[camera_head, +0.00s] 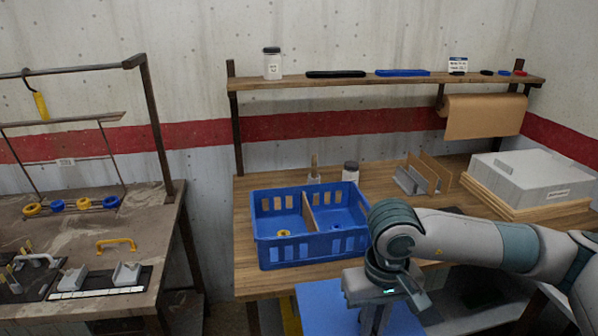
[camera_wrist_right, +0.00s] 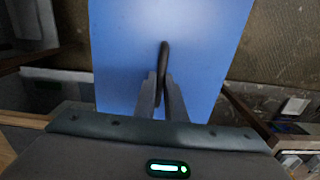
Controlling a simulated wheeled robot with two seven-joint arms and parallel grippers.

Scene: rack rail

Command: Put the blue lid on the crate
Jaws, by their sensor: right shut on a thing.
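The blue crate (camera_head: 309,248) stands open on the wooden table, with a divider across its middle. A small yellow ring (camera_head: 284,233) lies in its left compartment. The flat blue lid (camera_head: 322,303) is in front of the table's front edge, below and to the right of the crate, apart from it. My right gripper (camera_head: 376,322) is over the lid. In the right wrist view the gripper (camera_wrist_right: 163,100) is shut on the dark handle (camera_wrist_right: 163,62) that rises from the lid (camera_wrist_right: 205,50). My left gripper does not show.
A wire holder (camera_head: 410,180), a jar (camera_head: 350,172) and a grey box (camera_head: 530,178) stand on the table behind and right of the crate. A shelf (camera_head: 300,82) runs above. A second bench (camera_head: 150,215) stands at left, with a gap between.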

